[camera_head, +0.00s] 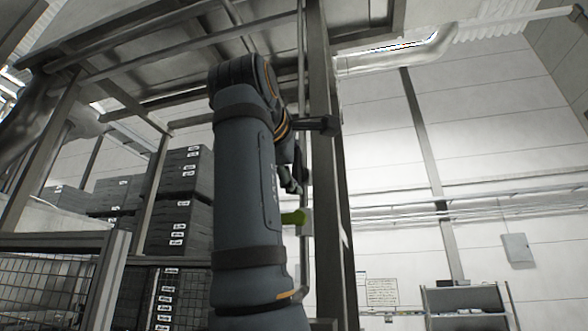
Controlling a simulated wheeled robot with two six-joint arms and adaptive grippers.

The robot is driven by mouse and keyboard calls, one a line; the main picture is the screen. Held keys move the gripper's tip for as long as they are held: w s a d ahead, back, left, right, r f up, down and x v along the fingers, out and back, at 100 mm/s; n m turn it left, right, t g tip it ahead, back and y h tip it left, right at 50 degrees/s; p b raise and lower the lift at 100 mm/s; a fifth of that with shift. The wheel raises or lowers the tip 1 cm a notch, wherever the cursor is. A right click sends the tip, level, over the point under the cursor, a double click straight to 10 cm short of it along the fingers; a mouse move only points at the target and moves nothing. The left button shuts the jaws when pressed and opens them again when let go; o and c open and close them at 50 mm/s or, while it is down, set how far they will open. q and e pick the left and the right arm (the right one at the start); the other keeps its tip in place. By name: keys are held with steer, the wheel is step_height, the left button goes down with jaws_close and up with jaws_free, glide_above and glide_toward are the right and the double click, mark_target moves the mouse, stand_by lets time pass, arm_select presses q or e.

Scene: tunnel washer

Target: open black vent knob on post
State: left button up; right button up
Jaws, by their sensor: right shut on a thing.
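My right arm rises from the bottom centre and bends over at the top. Its gripper (295,178) hangs beside the tall dark post (328,210), on the post's left side. The gripper is small and dark here and is shut on the black vent knob. The knob is largely hidden by the dark fingers and wrist, so its outline and turn angle cannot be told. My left gripper is not in view.
A yellow-green handle (294,217) sits on a thin pipe just below the gripper. A black T-shaped fitting (318,125) juts out near the post above it. Stacked grey crates (170,228) and a mesh fence (45,285) stand left. A grey shelf unit (468,305) stands at the lower right.

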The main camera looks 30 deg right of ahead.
steer(key=shift+n, duration=0.3)
steer(key=o, duration=1.2)
steer(key=shift+c, duration=0.2)
steer(key=v, duration=0.7)
steer(key=shift+s+a, duration=0.2)
